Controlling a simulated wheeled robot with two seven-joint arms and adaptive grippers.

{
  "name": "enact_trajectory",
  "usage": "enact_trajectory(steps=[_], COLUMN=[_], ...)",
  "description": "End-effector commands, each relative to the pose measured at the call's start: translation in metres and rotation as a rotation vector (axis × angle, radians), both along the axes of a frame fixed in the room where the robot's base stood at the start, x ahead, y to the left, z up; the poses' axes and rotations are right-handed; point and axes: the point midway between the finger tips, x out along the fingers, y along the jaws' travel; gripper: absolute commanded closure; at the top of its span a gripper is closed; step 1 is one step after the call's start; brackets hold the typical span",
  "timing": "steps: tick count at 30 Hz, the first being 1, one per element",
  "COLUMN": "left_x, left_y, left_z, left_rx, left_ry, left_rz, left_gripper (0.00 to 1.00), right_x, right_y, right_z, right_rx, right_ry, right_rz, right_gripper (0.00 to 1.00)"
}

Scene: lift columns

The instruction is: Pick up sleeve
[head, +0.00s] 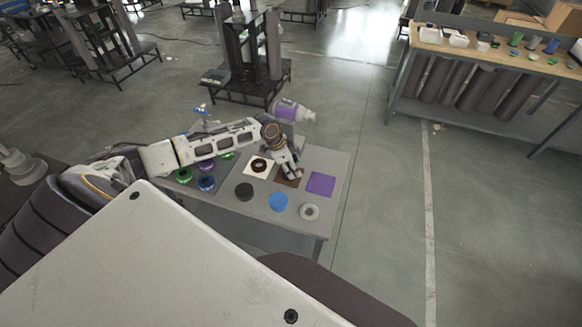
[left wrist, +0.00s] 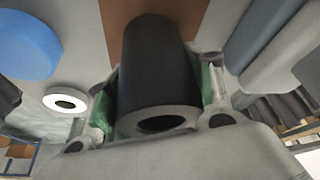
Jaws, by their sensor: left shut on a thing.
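The sleeve (left wrist: 152,65) is a dark cylinder with a grey end face and a round hole, seen large in the left wrist view. My left gripper (left wrist: 158,95) is shut on it, with a green-padded finger on each side. A brown square (left wrist: 135,12) shows behind the sleeve; I cannot tell whether the sleeve touches it. In the head view my left gripper (head: 291,174) points down at the brown square (head: 288,182) on the grey table (head: 258,218), and hides most of the sleeve. My right gripper is not in view.
A purple square (head: 321,184) lies right of the gripper. A black disc (head: 244,192), blue disc (head: 278,202) and pale ring (head: 309,211) are along the front. A white square (head: 250,170) with a dark ring and several coloured rings are left. A workbench (head: 480,50) stands far right.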

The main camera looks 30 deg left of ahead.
Motion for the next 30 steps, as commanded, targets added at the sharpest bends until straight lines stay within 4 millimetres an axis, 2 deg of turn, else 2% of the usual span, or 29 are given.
enact_trajectory(steps=[8, 21, 30], left_x=[0.001, 0.002, 0.001], left_y=[0.0, 0.0, 0.0], left_z=[0.015, 0.074, 0.099], left_rx=[-0.001, 0.0, -0.001], left_ry=[-0.004, -0.006, -0.003], left_rz=[0.0, 0.0, 0.001], left_gripper=[0.92, 0.92, 0.92], right_x=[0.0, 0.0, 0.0], right_y=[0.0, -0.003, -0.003], right_z=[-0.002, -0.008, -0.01], right_rx=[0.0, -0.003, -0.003], right_ry=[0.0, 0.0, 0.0], right_rz=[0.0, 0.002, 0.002], right_gripper=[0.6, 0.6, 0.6])
